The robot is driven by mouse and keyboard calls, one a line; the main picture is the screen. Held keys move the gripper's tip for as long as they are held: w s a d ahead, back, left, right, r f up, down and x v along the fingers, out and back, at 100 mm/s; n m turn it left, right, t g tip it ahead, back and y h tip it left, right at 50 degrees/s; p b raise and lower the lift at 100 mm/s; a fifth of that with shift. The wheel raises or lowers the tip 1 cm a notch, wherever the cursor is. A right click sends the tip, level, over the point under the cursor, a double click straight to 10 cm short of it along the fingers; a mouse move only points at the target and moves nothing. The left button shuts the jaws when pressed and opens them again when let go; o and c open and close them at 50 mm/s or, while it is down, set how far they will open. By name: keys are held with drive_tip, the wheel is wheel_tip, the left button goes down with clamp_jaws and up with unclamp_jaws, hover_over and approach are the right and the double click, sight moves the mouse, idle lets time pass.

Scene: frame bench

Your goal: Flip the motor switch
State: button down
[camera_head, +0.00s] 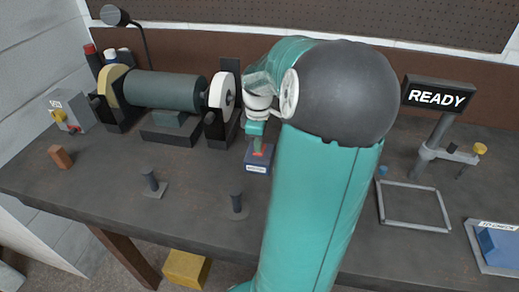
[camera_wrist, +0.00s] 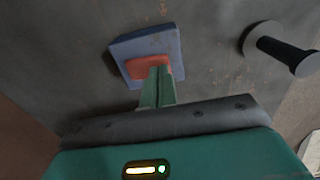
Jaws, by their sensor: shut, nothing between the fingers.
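The motor switch is a small blue box with a pale label (camera_head: 250,158) on the bench, in front of the grinder. Its red rocker (camera_head: 259,154) shows on top. In the wrist view the blue box (camera_wrist: 125,49) and the red rocker (camera_wrist: 139,67) lie just beyond my fingertips. My gripper (camera_head: 257,146) points down over the switch, and it also shows in the wrist view (camera_wrist: 160,72). Its green fingers are shut together with nothing between them. The tips overlap the rocker's near right part; I cannot tell whether they touch it.
A bench grinder (camera_head: 165,92) with two wheels stands behind and left. Two dark pegs (camera_head: 237,203) (camera_head: 151,180) stand at the front. A grey frame (camera_head: 414,206), a clamp (camera_head: 445,153) and a READY sign (camera_head: 437,97) are at right. An orange block (camera_head: 60,156) sits far left.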

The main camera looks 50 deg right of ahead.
drive_tip(key=shift+f, duration=0.4)
drive_tip(key=shift+r, duration=3.55)
